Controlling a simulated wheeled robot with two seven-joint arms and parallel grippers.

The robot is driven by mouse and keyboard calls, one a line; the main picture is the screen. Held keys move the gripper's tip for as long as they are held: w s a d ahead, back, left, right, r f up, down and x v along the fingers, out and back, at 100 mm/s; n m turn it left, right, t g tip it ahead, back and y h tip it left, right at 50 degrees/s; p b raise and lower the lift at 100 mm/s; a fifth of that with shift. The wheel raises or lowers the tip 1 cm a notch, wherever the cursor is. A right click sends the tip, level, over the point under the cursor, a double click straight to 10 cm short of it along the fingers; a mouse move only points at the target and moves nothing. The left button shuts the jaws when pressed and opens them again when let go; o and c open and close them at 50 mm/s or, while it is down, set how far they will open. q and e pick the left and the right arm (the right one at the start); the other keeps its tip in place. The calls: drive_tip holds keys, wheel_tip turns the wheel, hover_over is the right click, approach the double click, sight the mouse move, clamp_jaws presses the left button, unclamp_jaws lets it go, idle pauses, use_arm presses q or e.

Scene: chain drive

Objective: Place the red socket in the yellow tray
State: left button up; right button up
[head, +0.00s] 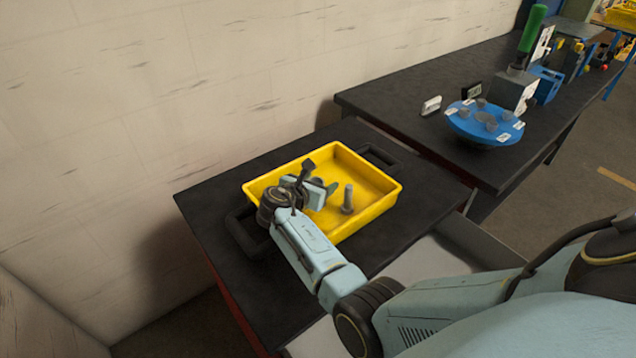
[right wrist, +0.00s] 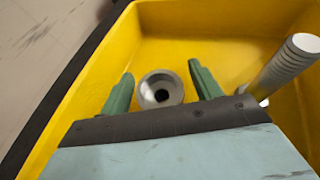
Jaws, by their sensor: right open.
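The yellow tray (head: 378,208) sits on a dark table, and it also fills much of the right wrist view (right wrist: 215,22). My right gripper (head: 325,190) is inside the tray's outline, pointing down into it. Its two green fingers are apart in the right wrist view (right wrist: 160,80). A round grey metal piece with a dark hole (right wrist: 161,90) shows between the fingers; I cannot tell whether they touch it. It looks grey, not red. No red socket can be made out in either view. My left gripper is not in view.
A grey bolt (head: 347,200) stands in the tray near my right gripper and shows at the right in the wrist view (right wrist: 284,64). A second dark table carries a blue round holder (head: 470,128) and a small white item (head: 431,106). A wall stands behind the tray.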

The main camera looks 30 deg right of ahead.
drive_tip(key=p+v, duration=0.2)
drive_tip(key=v, duration=1)
